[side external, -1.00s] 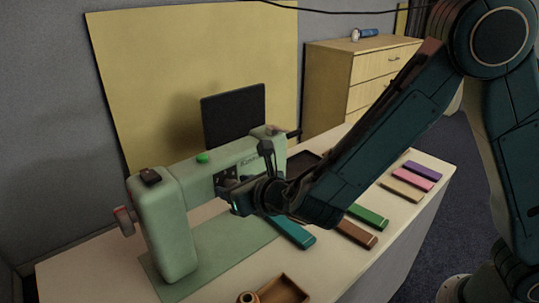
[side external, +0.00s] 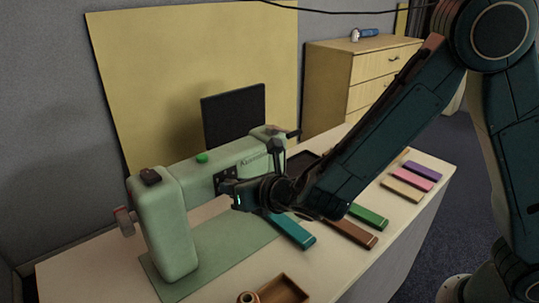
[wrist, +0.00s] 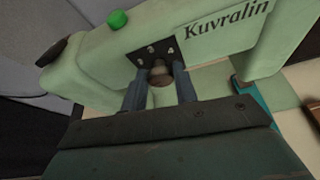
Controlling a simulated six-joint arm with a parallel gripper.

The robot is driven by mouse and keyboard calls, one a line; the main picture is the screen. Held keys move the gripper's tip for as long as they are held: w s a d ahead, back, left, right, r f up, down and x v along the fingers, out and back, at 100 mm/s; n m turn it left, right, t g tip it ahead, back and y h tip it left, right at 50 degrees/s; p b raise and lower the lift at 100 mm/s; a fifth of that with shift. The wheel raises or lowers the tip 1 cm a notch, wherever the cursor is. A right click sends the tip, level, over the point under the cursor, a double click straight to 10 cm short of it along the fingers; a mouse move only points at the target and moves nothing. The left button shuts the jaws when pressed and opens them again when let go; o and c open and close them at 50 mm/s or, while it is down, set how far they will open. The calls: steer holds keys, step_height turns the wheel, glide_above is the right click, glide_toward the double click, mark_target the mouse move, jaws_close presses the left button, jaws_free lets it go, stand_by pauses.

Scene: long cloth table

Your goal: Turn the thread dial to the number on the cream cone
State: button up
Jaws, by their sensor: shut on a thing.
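The pale green sewing machine (side external: 165,225) stands on the table at left. Its black dial plate (wrist: 147,52) shows white numbers, 3 and 4 among them, in the wrist view. The brownish thread dial (wrist: 159,68) sits at the plate's lower part, between my fingers. My gripper (wrist: 159,82) is shut on the dial, one finger on each side; in the side view it is at the machine's front (side external: 229,184). The dial's pointer is too small to read. I cannot make out a cream cone or its number.
A wooden tray (side external: 297,283) and a small round orange-brown thing (side external: 249,297) are at the near edge. Several coloured flat blocks, including a teal one (side external: 293,232) and a green one (side external: 367,215), lie to the right. A dark screen (side external: 233,115) stands behind the machine.

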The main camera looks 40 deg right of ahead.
steer(key=m+y, duration=0.1)
steer(key=m, duration=0.1)
steer(key=m+t+y, duration=0.1)
steer(key=m+y, duration=0.1)
steer(key=m, duration=0.1)
steer(key=m+y, duration=0.1)
steer(key=m, duration=0.1)
steer(key=shift+d+f+m, duration=0.3)
steer(key=shift+s+a+f+m+t+y, duration=0.1)
steer(key=shift+f+m+t+y, duration=0.1)
steer(key=shift+m+y, duration=0.25)
steer(key=shift+s+f+m+t+y, duration=0.1)
steer(key=shift+f+m+t+y, duration=0.1)
steer(key=shift+m+y, duration=0.25)
stand_by(0.7)
stand_by(0.8)
steer(key=o, duration=0.9)
steer(key=shift+r+h, duration=0.1)
steer(key=shift+h, duration=0.2)
steer(key=shift+o, duration=0.2)
steer(key=shift+w+r, duration=0.1)
steer(key=shift+r, duration=0.2)
